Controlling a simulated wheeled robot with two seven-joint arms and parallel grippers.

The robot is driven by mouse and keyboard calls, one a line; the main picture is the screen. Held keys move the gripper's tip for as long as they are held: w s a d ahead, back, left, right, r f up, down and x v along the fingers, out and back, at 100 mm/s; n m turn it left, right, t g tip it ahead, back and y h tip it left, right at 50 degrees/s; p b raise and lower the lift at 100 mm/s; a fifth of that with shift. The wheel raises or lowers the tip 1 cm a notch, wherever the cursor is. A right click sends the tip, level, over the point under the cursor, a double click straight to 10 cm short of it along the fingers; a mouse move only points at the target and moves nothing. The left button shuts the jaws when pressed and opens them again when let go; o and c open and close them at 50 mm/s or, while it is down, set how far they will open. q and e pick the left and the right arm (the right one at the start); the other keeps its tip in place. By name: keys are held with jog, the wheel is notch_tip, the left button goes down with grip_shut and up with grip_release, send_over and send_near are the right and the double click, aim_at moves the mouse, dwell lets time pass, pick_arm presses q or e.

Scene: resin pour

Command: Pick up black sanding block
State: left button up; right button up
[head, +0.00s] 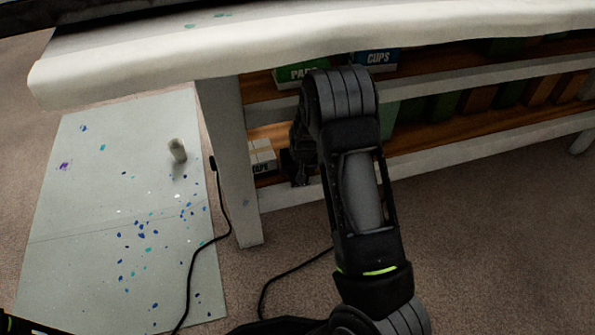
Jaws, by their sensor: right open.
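My right arm reaches down to the shelves under the covered table. My right gripper (298,172) is at the lower shelf (268,181), partly hidden behind my own forearm, and its jaws are open. A small dark shape shows beside the gripper, just right of a white box. It may be the black sanding block or part of the gripper; I cannot tell which. No sanding block is clearly visible elsewhere. My left gripper is not in view.
The white box (262,158) stands left of the gripper. A green box (297,74) and a blue "CUPS" box (376,57) stand on the upper shelf. A table leg (232,160) is close by. Black cables cross the floor.

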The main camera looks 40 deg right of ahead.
dwell(0.5)
jog(key=c, duration=1.6)
jog(key=shift+r, duration=0.15)
jog(key=shift+r+p, duration=0.7)
jog(key=shift+r, duration=0.15)
jog(key=s+a+p, duration=0.1)
jog(key=s+a, duration=0.1)
jog(key=s, duration=0.3)
jog(key=s+a+p, duration=0.1)
jog(key=s+a, duration=0.2)
jog(key=s, duration=0.3)
jog(key=s+a+p, duration=0.2)
jog(key=s, duration=0.3)
jog(key=shift+s+a+f, duration=0.2)
jog(key=shift+a, duration=0.05)
